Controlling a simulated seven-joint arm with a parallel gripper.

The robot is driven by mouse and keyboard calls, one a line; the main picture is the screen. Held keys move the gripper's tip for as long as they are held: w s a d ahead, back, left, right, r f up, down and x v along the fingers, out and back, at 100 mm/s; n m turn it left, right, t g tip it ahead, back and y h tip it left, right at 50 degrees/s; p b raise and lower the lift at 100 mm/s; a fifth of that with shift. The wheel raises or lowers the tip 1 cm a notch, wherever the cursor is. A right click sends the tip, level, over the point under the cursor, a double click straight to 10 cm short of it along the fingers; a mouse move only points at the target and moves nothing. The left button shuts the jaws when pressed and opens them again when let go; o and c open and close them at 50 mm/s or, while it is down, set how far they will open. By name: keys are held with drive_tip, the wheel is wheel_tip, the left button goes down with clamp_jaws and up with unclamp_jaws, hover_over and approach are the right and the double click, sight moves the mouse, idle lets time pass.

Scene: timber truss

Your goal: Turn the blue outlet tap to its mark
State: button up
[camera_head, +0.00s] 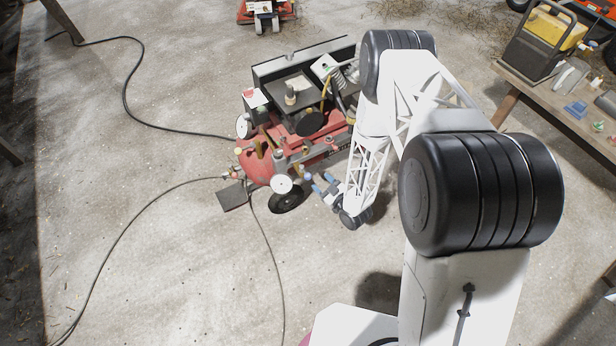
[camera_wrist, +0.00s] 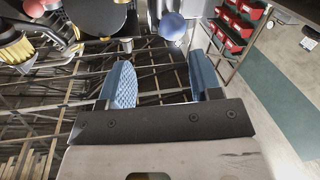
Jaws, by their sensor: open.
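The red compressor (camera_head: 262,168) stands on the concrete floor, with gauges, hoses and a black wheel. A round blue knob (camera_wrist: 172,25), which looks like the outlet tap's handle, is near the top centre of the wrist view. A small blue spot at the compressor's front right (camera_head: 307,177) looks like the same knob. My gripper (camera_head: 324,184) is beside it, to its right. In the wrist view my gripper (camera_wrist: 160,72) is open, with two blue pads apart and nothing between them. The knob appears beyond the fingertips, not visibly touched. I cannot make out the tap's mark.
A white gauge (camera_head: 282,184) sits left of the blue knob, above the wheel (camera_head: 288,199). Dark hoses (camera_head: 125,235) run over the floor. A workbench (camera_head: 560,95) with tools is at the right. The floor in front of the compressor is mostly clear.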

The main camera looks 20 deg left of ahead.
sight(308, 176)
drive_tip(key=shift+s+f+y, duration=0.3)
drive_tip(key=shift+s+f, duration=0.4)
drive_tip(key=shift+s, duration=0.1)
drive_tip(key=shift+w+a, duration=0.1)
drive_tip(key=shift+a, duration=0.05)
drive_tip(key=shift+x, duration=3.8)
drive_tip(key=c, duration=0.9)
